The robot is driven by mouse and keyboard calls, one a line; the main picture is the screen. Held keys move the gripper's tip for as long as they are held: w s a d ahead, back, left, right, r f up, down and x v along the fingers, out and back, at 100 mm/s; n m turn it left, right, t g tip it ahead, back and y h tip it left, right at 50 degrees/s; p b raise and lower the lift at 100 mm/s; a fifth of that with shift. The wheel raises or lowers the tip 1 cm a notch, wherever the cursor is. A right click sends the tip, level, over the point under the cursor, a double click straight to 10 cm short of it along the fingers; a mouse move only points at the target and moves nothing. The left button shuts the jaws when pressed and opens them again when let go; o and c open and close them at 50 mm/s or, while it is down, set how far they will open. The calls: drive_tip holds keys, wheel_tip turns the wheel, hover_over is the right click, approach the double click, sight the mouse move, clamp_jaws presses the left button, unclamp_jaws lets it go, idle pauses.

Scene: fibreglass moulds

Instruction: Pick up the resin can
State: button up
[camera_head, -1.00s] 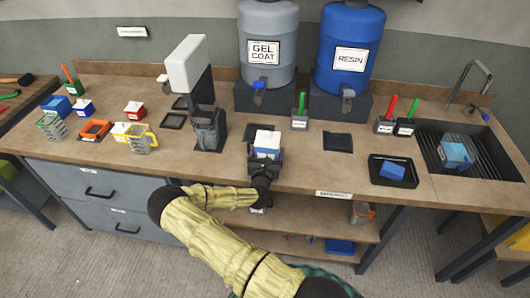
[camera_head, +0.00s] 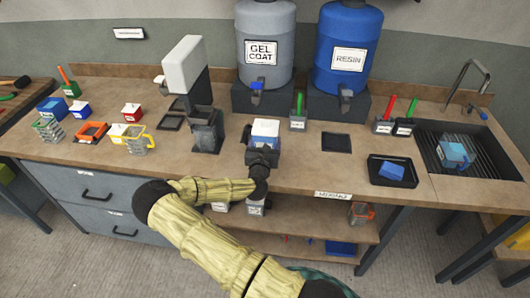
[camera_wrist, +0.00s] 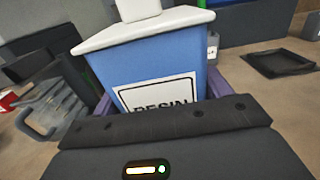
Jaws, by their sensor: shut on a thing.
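The resin can (camera_head: 265,133) is a blue tub with a white lid. In the wrist view the can (camera_wrist: 150,65) fills the middle, with its RESIN label partly cut off by my gripper's body. My gripper (camera_head: 262,147) is shut on the can, with purplish fingers along its two sides in the wrist view. The can is upright in the head view and slightly tilted in the wrist view. Its bottom is hidden, so the gap to the bench is hard to judge.
The gel coat drum (camera_head: 266,45) and resin drum (camera_head: 348,55) stand behind. A pump stand (camera_head: 206,130) is at left, near several pots and jugs. A black tray (camera_head: 393,170) and sink (camera_head: 470,150) are at right. A dark flat pad (camera_head: 336,143) lies close by.

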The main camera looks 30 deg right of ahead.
sight(264, 138)
wheel_tip(264, 138, up, 4)
drive_tip(key=shift+r, duration=0.25)
